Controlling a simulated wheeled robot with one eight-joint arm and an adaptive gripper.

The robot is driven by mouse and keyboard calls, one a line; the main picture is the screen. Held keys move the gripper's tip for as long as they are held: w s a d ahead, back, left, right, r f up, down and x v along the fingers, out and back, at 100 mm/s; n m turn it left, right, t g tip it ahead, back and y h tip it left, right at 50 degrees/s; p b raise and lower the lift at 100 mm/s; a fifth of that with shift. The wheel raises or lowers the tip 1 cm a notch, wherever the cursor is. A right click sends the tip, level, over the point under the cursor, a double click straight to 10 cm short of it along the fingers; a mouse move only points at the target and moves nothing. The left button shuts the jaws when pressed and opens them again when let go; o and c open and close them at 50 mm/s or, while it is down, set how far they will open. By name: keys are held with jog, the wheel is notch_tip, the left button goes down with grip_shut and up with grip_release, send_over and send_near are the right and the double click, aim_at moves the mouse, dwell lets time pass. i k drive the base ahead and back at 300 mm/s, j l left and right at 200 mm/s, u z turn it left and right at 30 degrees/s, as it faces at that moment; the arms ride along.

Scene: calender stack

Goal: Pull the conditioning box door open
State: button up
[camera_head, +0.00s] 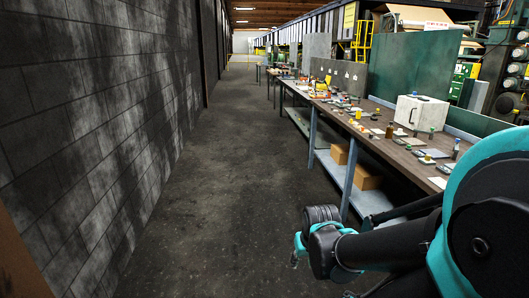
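A white box with a dark handle on its front face, which looks like the conditioning box (422,113), stands on the long workbench at the right. Its door looks shut. My teal and black arm fills the lower right and reaches left, below and in front of the bench. The far end of the visible arm, where my gripper (298,248) seems to be, hangs over the floor of the aisle, well apart from the box. Its fingers are too small and too hidden to tell whether they are open or shut.
The workbench (376,141) holds many small parts around the box. Cardboard boxes (367,177) lie on its lower shelf. A green panel (414,66) stands behind the bench. A dark block wall (95,130) bounds the left. The concrete aisle (225,160) between is clear.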

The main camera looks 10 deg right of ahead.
aim_at(408, 111)
jog(key=i+j+z, duration=0.1)
jog(key=i, duration=1.8)
jog(key=i+j+z, duration=0.1)
jog(key=i+z, duration=0.3)
jog(key=i+j+z, duration=0.3)
jog(key=i+z, duration=0.15)
jog(key=i+j+z, duration=1.05)
jog(key=j, duration=0.2)
jog(key=j+z, duration=0.25)
jog(key=j, duration=0.2)
jog(key=j+z, duration=0.25)
jog(key=j, duration=0.3)
jog(key=i, duration=0.05)
